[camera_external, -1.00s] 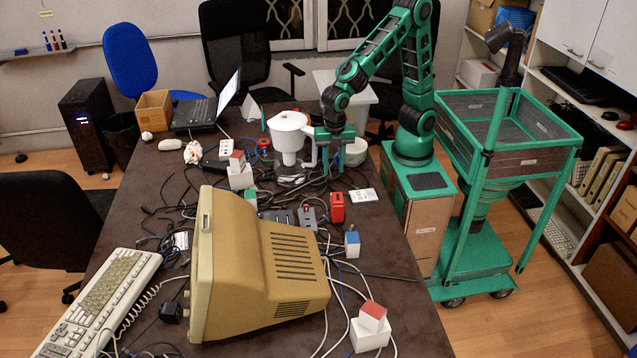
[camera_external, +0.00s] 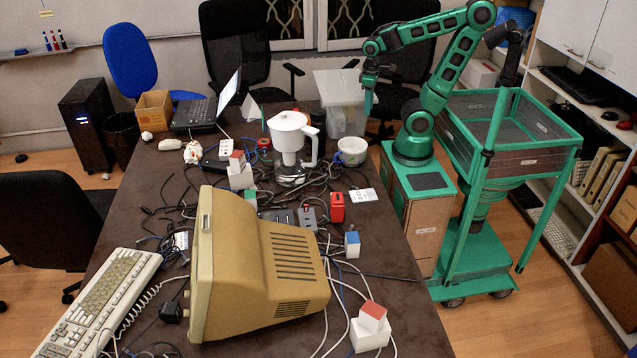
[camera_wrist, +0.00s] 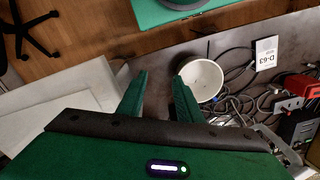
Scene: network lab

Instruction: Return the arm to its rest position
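My gripper (camera_external: 368,92) hangs above the table's far right, beside the translucent bin. In the wrist view the two green fingers of my gripper (camera_wrist: 159,98) are apart with nothing between them. A white bowl (camera_external: 352,151) sits on the table below; it also shows in the wrist view (camera_wrist: 203,79), just beyond the right finger. A white pitcher (camera_external: 289,138) stands upright on the table, apart from my gripper.
A translucent bin (camera_external: 341,90) stands at the table's far end near my gripper. Cables, a red device (camera_external: 337,207) and a beige monitor (camera_external: 255,265) crowd the table. A green mesh cart (camera_external: 510,130) stands right of my arm. The air above the table is clear.

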